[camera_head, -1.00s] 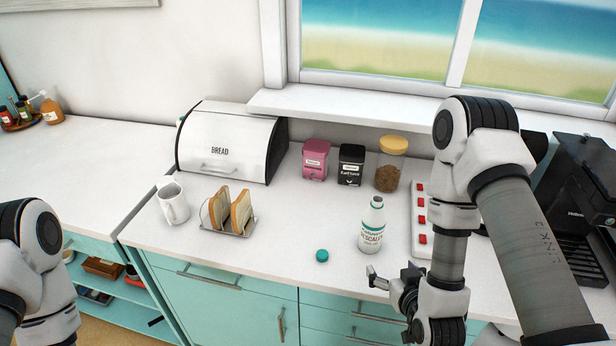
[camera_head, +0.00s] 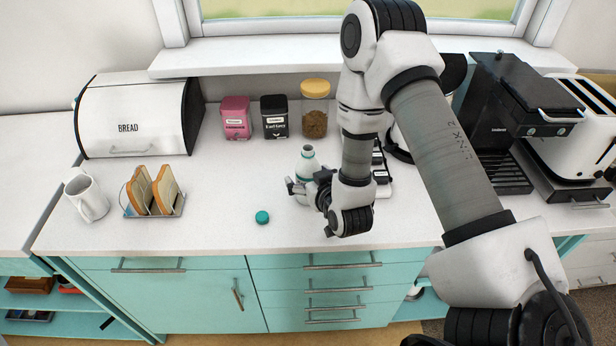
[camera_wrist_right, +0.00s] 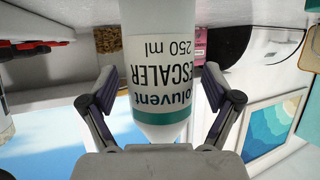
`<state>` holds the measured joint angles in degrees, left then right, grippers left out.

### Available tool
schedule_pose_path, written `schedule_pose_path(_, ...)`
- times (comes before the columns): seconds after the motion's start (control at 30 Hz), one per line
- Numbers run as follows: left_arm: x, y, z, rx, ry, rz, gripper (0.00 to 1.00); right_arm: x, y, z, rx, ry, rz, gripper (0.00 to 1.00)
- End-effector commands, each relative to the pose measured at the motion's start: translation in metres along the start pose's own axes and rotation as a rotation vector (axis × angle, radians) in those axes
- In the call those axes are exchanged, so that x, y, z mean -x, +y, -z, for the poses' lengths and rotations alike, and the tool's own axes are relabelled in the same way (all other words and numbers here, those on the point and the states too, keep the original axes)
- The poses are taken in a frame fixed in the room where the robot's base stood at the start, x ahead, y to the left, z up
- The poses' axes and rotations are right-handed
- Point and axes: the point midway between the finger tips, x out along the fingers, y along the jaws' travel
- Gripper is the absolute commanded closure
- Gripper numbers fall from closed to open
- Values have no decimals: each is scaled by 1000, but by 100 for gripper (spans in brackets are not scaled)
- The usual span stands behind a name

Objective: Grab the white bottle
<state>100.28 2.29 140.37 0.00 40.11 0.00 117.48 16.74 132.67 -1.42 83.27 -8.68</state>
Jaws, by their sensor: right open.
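The white bottle (camera_head: 308,160) stands on the counter, open at the top, with a teal band at its neck. My right gripper (camera_head: 307,187) is at the bottle's near side and hides much of its lower body. In the right wrist view, the bottle (camera_wrist_right: 165,60) appears upside down with a "descaler 250 ml" label. There it lies between the spread fingers of my right gripper (camera_wrist_right: 160,95), with a visible gap on each side. My left gripper is not in view.
A teal cap (camera_head: 262,217) lies left of the bottle. A toast rack (camera_head: 152,208), white mug (camera_head: 86,200) and bread box (camera_head: 140,120) stand further left. Pink (camera_head: 236,118), black (camera_head: 274,117) and yellow-lidded (camera_head: 315,110) containers stand behind. A coffee machine (camera_head: 500,110) is at right.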

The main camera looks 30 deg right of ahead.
Motion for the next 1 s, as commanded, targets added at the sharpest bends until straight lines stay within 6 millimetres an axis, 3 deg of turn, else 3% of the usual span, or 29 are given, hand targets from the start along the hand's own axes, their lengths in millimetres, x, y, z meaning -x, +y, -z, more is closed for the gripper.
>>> schedule_pose_path(0.07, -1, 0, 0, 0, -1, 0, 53, 0, 0, 0, 0, 0, 0, 11)
schedule_pose_path(0.27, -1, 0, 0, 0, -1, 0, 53, 0, 0, -1, 0, 0, 0, 82)
schedule_pose_path(0.73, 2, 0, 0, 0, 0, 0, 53, 0, 0, 2, 1, -4, 0, 83)
schedule_pose_path(1.0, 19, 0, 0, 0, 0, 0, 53, -1, -2, 26, 1, 0, 2, 83)
